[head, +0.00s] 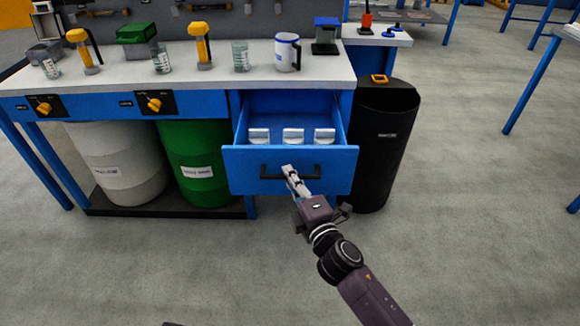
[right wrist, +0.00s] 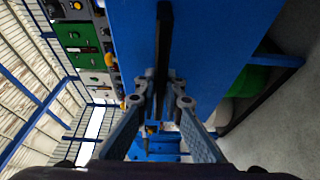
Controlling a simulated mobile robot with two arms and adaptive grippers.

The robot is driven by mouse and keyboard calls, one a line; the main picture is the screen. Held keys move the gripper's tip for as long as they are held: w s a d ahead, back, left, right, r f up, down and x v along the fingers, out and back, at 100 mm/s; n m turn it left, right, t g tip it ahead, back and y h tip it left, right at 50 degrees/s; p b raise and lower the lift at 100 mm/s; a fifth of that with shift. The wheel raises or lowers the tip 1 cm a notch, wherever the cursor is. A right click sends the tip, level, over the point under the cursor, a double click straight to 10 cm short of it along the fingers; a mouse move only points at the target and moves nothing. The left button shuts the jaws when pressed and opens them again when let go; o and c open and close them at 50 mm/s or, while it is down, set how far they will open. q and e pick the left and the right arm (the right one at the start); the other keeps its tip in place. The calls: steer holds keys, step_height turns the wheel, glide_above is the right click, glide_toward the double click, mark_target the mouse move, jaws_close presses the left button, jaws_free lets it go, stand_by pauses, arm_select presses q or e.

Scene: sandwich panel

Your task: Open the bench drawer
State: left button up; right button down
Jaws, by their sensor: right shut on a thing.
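The blue bench drawer (head: 245,170) is pulled out from the bench, and its inside shows from above. Several white blocks (head: 293,136) stand in a row inside it. A dark bar handle (head: 270,172) runs across the drawer front. My right gripper (head: 290,172) is shut on the handle near its middle. In the right wrist view the dark handle (right wrist: 164,40) runs up from between the fingers (right wrist: 160,97), in front of the blue drawer front (right wrist: 215,40). My left gripper does not show in either view.
The white bench top (head: 215,75) carries glass beakers, yellow-topped tools and a mug (head: 287,52). A black bin (head: 383,140) stands close to the drawer's right side. A green drum (head: 190,160) and a white drum (head: 120,160) stand under the bench. The floor in front is clear.

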steer(key=shift+s, duration=1.1)
steer(key=c, duration=2)
jaws_free()
steer(key=v, duration=1.2)
steer(key=shift+d, duration=0.1)
